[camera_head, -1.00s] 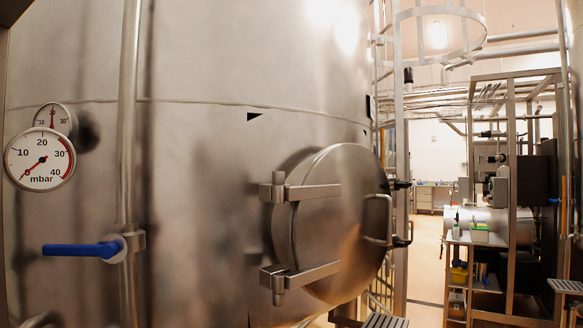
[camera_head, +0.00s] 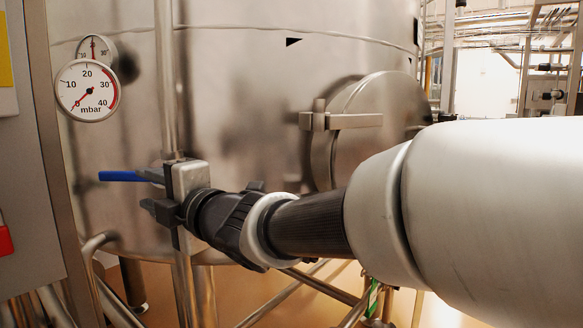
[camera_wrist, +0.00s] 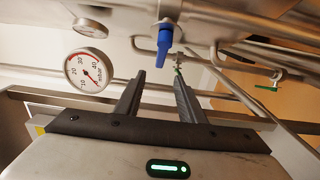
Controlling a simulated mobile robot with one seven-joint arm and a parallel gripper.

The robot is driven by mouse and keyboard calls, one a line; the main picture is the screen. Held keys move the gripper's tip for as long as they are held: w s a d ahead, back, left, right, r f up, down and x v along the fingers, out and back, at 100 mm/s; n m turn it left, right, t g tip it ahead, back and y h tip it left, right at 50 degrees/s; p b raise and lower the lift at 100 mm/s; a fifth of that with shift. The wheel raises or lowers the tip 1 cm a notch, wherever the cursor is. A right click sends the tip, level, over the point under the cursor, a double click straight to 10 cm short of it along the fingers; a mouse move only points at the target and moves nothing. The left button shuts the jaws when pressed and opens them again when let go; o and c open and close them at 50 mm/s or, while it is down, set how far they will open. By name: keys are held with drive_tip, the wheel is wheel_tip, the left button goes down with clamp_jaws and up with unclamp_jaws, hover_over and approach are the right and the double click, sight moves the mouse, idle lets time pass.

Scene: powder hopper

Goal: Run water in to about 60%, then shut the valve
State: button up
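A blue lever handle (camera_head: 120,176) on the vertical pipe by the steel tank (camera_head: 235,110) points left, roughly level. It also shows in the wrist view (camera_wrist: 165,42), just beyond my fingertips and roughly in line with the gap. My gripper (camera_head: 145,190) is open beside the handle; in the wrist view its two fingers (camera_wrist: 158,80) stand apart with nothing between them. Contact with the handle cannot be told. A round mbar gauge (camera_head: 88,91) hangs on the tank, its needle near 0. No percent level readout is legible.
A smaller dial (camera_head: 97,50) sits behind the gauge. The tank's round hatch (camera_head: 370,105) is partly behind my arm. A grey cabinet (camera_head: 25,160) with a red part stands at the left. Pipes run below the valve. A green handle (camera_wrist: 265,87) is farther off in the wrist view.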

sight(121, 177)
drive_tip(key=x, duration=1.5)
drive_tip(key=shift+w, duration=0.1)
drive_tip(key=shift+c, duration=0.4)
clamp_jaws()
